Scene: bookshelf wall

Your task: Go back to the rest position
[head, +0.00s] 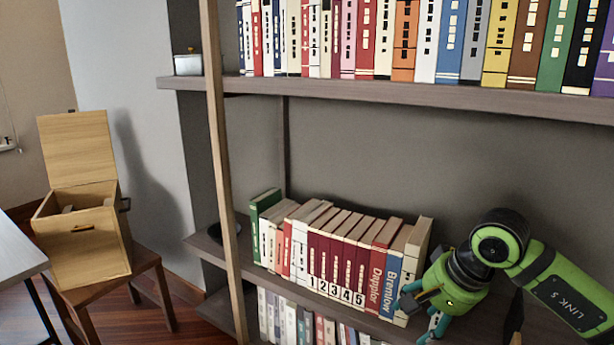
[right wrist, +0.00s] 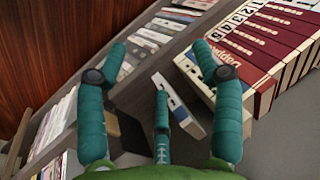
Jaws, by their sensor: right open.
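My right gripper (head: 422,308) is in front of the right end of the middle-shelf book row in the head view. Its teal fingers are spread apart in the right wrist view (right wrist: 158,62), so it is open. A pale book with a dark edge (right wrist: 180,105) shows beyond and between the fingers, tilted in that view. I see no finger closed on it, but cannot tell whether any finger touches it. The blue "Bremlow" book (head: 389,283) stands near the gripper in the head view. My left gripper is in neither view.
The middle-shelf row holds numbered dark red books (head: 335,262). The upper shelf (head: 400,95) runs above my right arm and carries many books. More books (head: 300,320) stand below. A wooden post (head: 218,150) and an open wooden box (head: 85,245) on a stool are at left.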

